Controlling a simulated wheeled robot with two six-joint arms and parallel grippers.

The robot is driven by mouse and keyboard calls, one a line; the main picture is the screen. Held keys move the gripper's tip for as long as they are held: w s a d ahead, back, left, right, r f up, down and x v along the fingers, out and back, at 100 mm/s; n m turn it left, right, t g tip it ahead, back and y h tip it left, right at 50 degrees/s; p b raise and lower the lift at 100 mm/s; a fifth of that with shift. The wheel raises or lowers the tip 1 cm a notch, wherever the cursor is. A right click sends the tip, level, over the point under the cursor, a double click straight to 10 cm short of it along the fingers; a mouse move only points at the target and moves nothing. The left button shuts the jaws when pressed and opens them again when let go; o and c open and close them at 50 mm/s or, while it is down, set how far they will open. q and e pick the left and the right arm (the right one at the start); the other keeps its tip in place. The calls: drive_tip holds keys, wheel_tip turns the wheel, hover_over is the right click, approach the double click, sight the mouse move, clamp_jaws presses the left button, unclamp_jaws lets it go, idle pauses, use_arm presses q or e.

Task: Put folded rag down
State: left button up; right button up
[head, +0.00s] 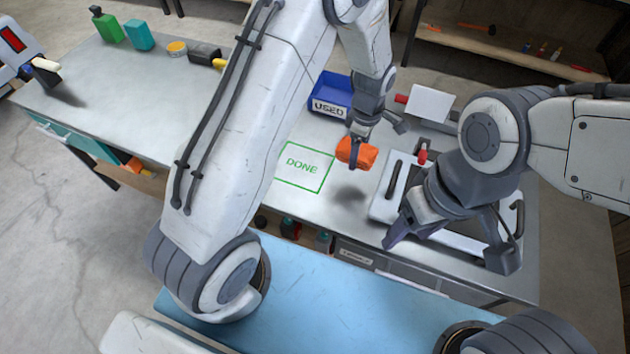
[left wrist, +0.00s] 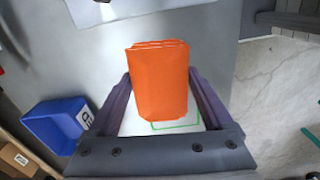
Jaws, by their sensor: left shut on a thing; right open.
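My left gripper (head: 355,150) is shut on the folded orange rag (head: 357,153), held above the grey bench with a shadow below it. In the left wrist view the rag (left wrist: 160,82) sits between both fingers of the gripper (left wrist: 162,100). A green outlined square marked DONE (head: 303,165) lies on the bench, to the left of the rag in the head view. Part of its green outline (left wrist: 176,125) shows beyond the rag in the wrist view. My right gripper (head: 450,247) is open and empty, over the white panel with dark handles (head: 382,205).
A blue bin marked USED (head: 325,103) stands behind the square; it also shows in the left wrist view (left wrist: 50,125). A red-handled tool (head: 422,153) is by the panel. Bottles (head: 108,28) and a tin (head: 177,48) stand far left. The bench's left part is mostly clear.

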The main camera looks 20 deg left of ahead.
sight(316, 179)
use_arm(q)
drive_tip(key=shift+w+d+f+n, duration=0.1)
drive_tip(key=shift+d+n, duration=0.15)
drive_tip(key=shift+n, duration=0.15)
drive_tip(key=shift+a+f, duration=0.1)
drive_tip(key=shift+a, duration=0.1)
drive_tip(key=s+a+f+p, duration=0.1)
drive_tip(key=a+f, duration=0.1)
drive_tip(key=a, duration=0.1)
drive_tip(key=s+a+f+p, duration=0.1)
drive_tip(key=a+f, duration=0.1)
drive_tip(key=a, duration=0.2)
drive_tip(key=s+a+f, duration=0.1)
drive_tip(key=a+f, duration=0.1)
drive_tip(key=a, duration=0.1)
drive_tip(key=shift+s+a+f+p, duration=0.1)
drive_tip(key=shift+a+f+p, duration=0.2)
drive_tip(key=shift+f+p, duration=0.1)
wheel_tip(316, 179, down, 3)
drive_tip(key=shift+f+p, duration=0.1)
drive_tip(key=shift+p, duration=0.35)
drive_tip(key=shift+f, duration=0.35)
drive_tip(key=shift+f, duration=0.1)
drive_tip(key=o, duration=1.2)
